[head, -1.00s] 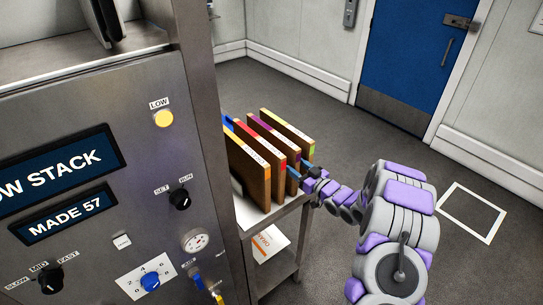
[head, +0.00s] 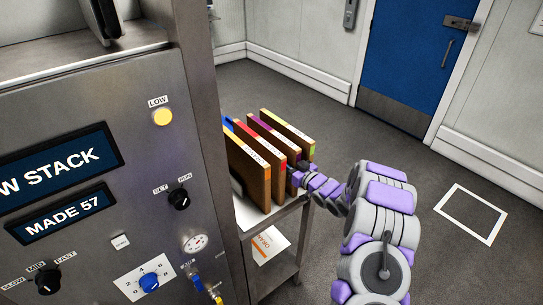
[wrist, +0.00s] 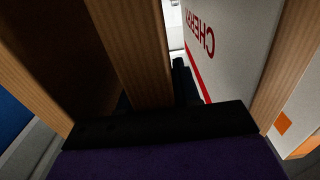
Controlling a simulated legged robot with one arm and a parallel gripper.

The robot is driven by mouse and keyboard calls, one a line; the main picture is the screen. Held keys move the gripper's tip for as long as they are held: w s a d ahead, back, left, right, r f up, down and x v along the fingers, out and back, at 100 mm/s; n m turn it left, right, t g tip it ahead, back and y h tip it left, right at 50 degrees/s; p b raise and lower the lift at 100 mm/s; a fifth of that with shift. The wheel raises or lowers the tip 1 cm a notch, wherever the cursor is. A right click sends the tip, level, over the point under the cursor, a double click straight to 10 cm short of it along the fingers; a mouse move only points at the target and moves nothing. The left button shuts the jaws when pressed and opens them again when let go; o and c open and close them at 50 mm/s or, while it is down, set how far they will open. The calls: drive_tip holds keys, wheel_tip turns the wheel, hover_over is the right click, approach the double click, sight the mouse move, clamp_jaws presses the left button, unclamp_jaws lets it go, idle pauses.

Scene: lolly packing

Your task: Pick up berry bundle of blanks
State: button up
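In the head view several upright brown bundles of blanks stand in a row on the cart. One has a purple strip along its top edge (head: 268,133); no berry name is readable. My gripper (head: 293,176) is at the right ends of the row, with its fingertips hidden among the bundles. In the wrist view my gripper (wrist: 155,102) straddles the brown end of one bundle (wrist: 132,50), with a dark finger on each side. A narrow gap shows on its right. Its label is hidden. A white face with a red stripe and reversed cherry lettering (wrist: 205,45) is just to the right.
Other bundles stand close on both sides, including one with a yellow and green top edge (head: 288,131). The machine panel (head: 100,120) blocks the left. The cart's lower shelf holds a labelled white sheet (head: 270,245). Floor to the right is clear.

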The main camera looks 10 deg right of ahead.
clamp_jaws()
idle(1.0)
